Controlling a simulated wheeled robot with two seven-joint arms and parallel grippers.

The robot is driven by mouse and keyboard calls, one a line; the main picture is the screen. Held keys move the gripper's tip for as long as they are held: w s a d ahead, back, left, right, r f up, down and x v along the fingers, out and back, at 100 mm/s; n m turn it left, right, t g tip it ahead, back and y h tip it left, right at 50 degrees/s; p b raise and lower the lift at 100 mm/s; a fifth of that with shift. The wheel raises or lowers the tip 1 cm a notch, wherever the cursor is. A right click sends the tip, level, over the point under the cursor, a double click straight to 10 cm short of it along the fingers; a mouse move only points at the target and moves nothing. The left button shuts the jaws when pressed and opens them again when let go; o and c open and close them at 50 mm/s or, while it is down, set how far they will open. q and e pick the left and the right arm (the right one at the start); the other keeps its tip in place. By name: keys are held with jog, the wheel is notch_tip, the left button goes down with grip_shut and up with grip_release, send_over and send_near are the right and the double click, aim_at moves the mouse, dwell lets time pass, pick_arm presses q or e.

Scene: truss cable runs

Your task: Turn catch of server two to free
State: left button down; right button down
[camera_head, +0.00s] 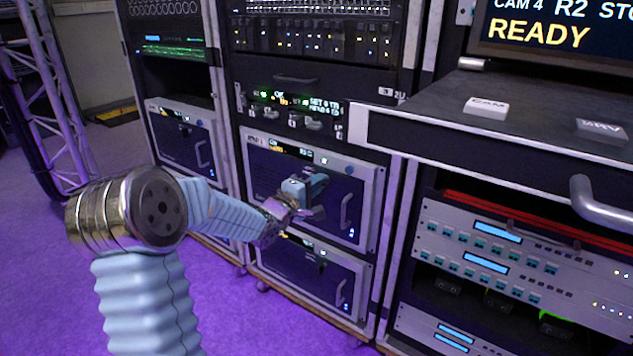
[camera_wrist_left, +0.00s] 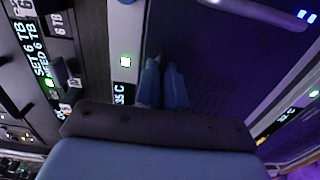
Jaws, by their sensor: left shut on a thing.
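A server (camera_head: 345,170) with a dark front and a light frame sits in the middle rack. Its number is too small to read. My left gripper (camera_head: 312,184) is at the middle of this front, its blue fingers shut on what appears to be the catch. The fingers hide the catch, so I cannot tell how it is turned. In the left wrist view the two blue fingers (camera_wrist_left: 165,82) point at the dark front (camera_wrist_left: 215,50), close together. My right gripper is not in view.
A pale handle (camera_head: 346,210) stands out right of the gripper. Another server (camera_head: 300,268) lies below, and one (camera_head: 183,132) is in the left rack. A panel (camera_head: 300,112) with small displays is above. A shelf (camera_head: 540,150) juts out at the right. Purple floor is open at lower left.

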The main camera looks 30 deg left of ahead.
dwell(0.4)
pick_arm(q)
jog(key=c, duration=1.2)
grip_release()
jog(key=shift+c, duration=0.2)
jog(key=s+a, duration=0.1)
jog(key=s, duration=1.2)
jog(key=shift+s, duration=0.4)
